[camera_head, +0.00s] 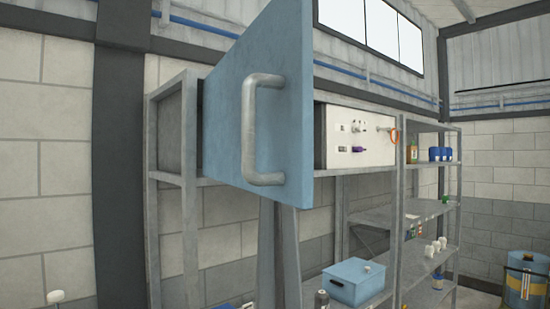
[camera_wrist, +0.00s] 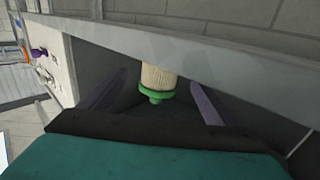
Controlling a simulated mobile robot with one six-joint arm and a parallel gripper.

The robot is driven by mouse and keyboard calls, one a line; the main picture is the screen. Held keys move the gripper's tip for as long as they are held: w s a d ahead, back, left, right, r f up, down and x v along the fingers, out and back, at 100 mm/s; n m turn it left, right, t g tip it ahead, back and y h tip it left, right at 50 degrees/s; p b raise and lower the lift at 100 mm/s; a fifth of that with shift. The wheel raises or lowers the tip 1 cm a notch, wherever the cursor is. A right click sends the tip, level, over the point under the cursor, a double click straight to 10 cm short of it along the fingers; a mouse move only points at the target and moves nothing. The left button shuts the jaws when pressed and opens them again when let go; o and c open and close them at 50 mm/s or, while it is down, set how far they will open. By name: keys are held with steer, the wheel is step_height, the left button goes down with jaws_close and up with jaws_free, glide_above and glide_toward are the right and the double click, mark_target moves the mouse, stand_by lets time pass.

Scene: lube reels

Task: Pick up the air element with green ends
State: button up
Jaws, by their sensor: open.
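In the wrist view the air element (camera_wrist: 158,77) is a cream pleated cylinder with a green flanged end (camera_wrist: 156,95) facing my gripper. Its far end is hidden by a grey beam. My gripper (camera_wrist: 158,82) is open, with one dark purple finger on each side of the element. Clear gaps show between each finger and the element. The head view shows neither the element nor the gripper; a blue door (camera_head: 222,110) with a grey handle (camera_head: 250,130) stands in front there.
A grey shelf beam (camera_wrist: 200,45) crosses the wrist view just beyond the fingers. A white panel with knobs (camera_head: 358,135) sits right of the door. Grey shelving (camera_head: 398,250), a blue box (camera_head: 353,283) and a blue and yellow drum (camera_head: 520,275) stand at the right.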

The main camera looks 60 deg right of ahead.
steer(key=shift+p+x, duration=0.35)
steer(key=shift+x, duration=1.2)
steer(key=shift+d, duration=0.1)
steer(key=shift+p+x, duration=0.8)
steer(key=shift+x, duration=0.15)
steer(key=shift+p+x, duration=0.75)
steer(key=shift+x, duration=0.85)
steer(key=c, duration=1.2)
steer(key=shift+r+b, duration=0.2)
steer(key=shift+b, duration=0.4)
